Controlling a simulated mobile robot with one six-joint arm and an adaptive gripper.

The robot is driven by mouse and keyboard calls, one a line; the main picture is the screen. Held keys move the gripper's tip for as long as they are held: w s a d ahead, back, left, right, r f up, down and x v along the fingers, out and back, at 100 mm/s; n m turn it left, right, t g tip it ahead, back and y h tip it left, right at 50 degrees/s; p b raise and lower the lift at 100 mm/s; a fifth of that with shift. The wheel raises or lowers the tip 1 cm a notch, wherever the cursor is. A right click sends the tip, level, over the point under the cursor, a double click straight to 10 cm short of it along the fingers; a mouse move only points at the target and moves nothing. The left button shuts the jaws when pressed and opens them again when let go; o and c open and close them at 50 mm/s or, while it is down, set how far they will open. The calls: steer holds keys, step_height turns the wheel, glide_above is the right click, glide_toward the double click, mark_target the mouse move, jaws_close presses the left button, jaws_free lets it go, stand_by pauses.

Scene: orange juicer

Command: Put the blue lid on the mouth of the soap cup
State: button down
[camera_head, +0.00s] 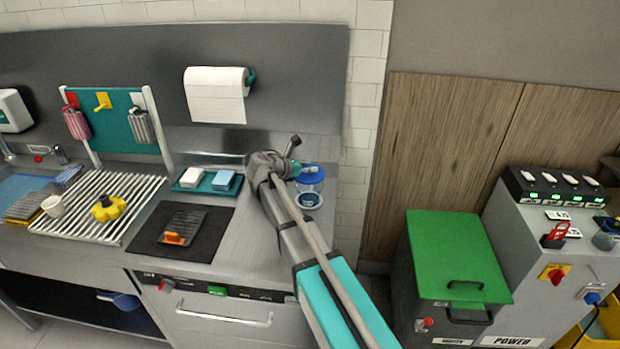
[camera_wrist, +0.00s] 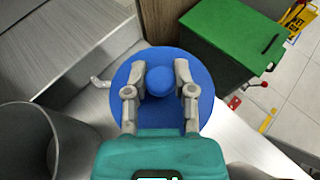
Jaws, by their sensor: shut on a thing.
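The blue lid (camera_wrist: 157,82) is a flat round disc with a ball knob. My gripper (camera_wrist: 165,77) is shut on the knob, with one finger on each side. In the head view, the lid (camera_head: 313,171) shows at the back right of the worktop, beside my wrist. A clear cup with blue at its lower part, apparently the soap cup (camera_head: 309,199), stands directly below it. I cannot tell whether the lid touches the cup's mouth. In the wrist view, the lid hides whatever lies under it.
A teal tray (camera_head: 208,188) with a white and a blue block lies to the left. A black mat (camera_head: 150,231) and a drying rack (camera_head: 92,207) are farther left. A green-lidded bin (camera_head: 455,253) stands on the right, beyond the worktop edge.

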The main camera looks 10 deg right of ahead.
mark_target(305, 174)
steer(key=shift+w+f, duration=0.1)
steer(key=shift+w+d+f+b, duration=0.1)
steer(key=shift+w+f+b, duration=0.2)
steer(key=shift+f+b, duration=1.6)
steer(key=shift+b, duration=0.1)
steer(key=shift+f+b, duration=0.5)
steer(key=shift+c, duration=2.2)
jaws_free()
steer(key=shift+r, duration=0.1)
steer(key=shift+r+p, duration=0.6)
steer(key=shift+p, duration=0.1)
steer(key=p+v, duration=0.4)
steer(key=v, duration=0.8)
steer(key=shift+f, duration=0.25)
